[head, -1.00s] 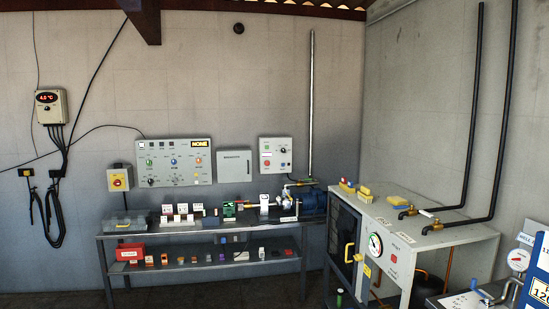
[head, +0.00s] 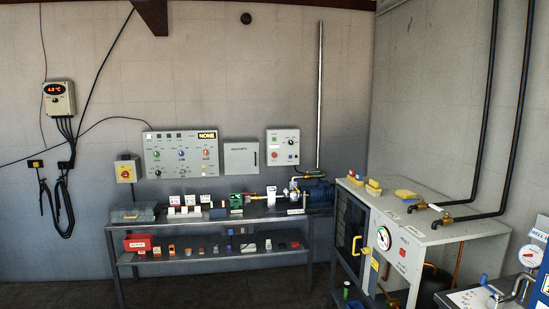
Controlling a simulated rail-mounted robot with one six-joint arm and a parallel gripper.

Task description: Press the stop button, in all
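A red button (head: 290,157) sits low on a small grey control box (head: 283,147) on the back wall, with a green button (head: 291,142) above it. A red square button (head: 402,252) is on the front of the grey cabinet (head: 440,236) at the right, below a round gauge (head: 383,238). The labels are too small to read, so I cannot tell which one is the stop button. My gripper is not in this view, and nothing shows touching either button.
A two-level bench (head: 215,222) along the back wall holds small boxes, a blue pump (head: 318,193) and a red bin (head: 138,243). Bare floor shows in front at left.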

